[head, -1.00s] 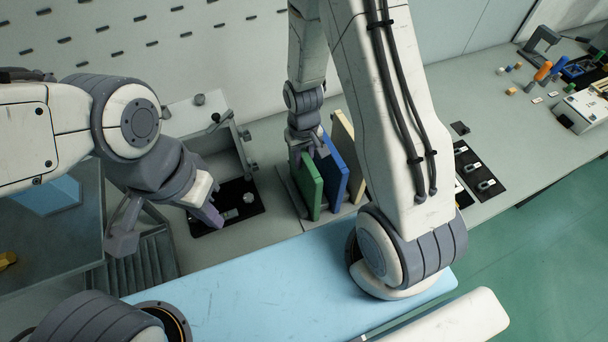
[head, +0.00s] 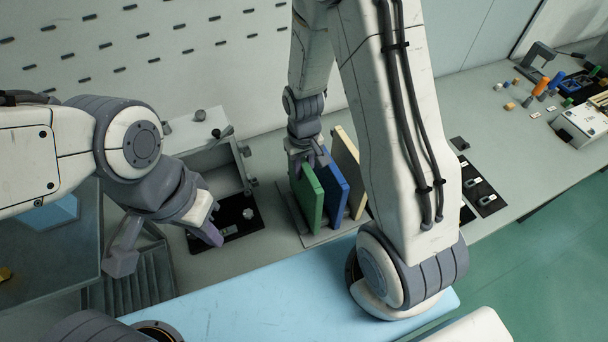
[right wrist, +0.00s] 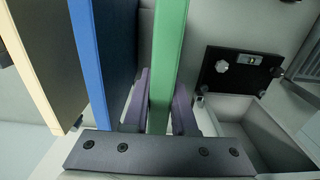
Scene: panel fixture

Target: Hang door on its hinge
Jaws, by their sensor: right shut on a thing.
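Three door-like panels stand upright side by side in a rack (head: 325,238): green (head: 309,200), blue (head: 331,186) and cream (head: 349,160). My right gripper (head: 309,165) is at the top of the green panel. In the right wrist view its two purple fingers (right wrist: 160,105) stand on either side of the green panel (right wrist: 168,55), shut on it. The blue panel (right wrist: 90,60) is just beside. A grey box fixture (head: 205,150) with knobs stands to the left of the rack. My left gripper (head: 165,242) is open and empty in front of the fixture, its fingers wide apart.
A black plate (head: 245,226) with a metal fitting lies between the fixture and the rack. A light blue surface (head: 270,285) is in front. Black plates with latches (head: 480,190) and small coloured parts (head: 545,85) are at the right. A pegboard wall closes the back.

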